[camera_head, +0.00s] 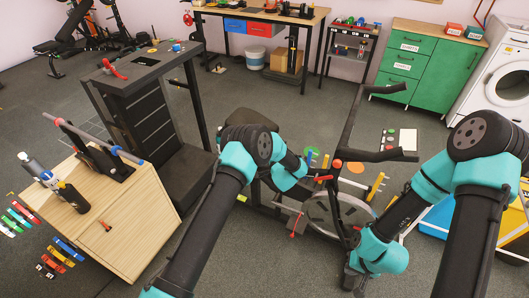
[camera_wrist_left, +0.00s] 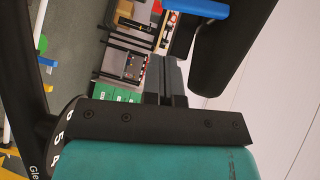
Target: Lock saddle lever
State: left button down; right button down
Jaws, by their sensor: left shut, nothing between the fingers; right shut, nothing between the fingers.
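The exercise bike's dark saddle (camera_head: 247,112) is partly hidden behind my left arm in the head view. In the left wrist view a large dark slab (camera_wrist_left: 232,40), apparently the saddle's underside, fills the upper right. A blue bar (camera_wrist_left: 195,8) sits beside it at the top edge; it may be the saddle lever, but I cannot be sure. My left gripper (camera_wrist_left: 172,88) is shut and empty, apart from the bar and slab. Its fingers are hidden in the head view. My right gripper (camera_head: 353,281) is low at the front of the bike, shut and empty.
The bike's handlebar (camera_head: 385,155) and flywheel (camera_head: 352,210) stand between my arms. A red lever (camera_head: 294,223) is low on the frame. A wooden cabinet (camera_head: 140,225) with bottles is at left. A green cabinet (camera_head: 418,70) and workbench (camera_head: 230,12) stand farther back, with open floor between.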

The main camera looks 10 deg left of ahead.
pick_arm(q)
jog(key=v, duration=0.9)
jog(key=shift+s, duration=0.2)
jog(key=shift+a, duration=0.2)
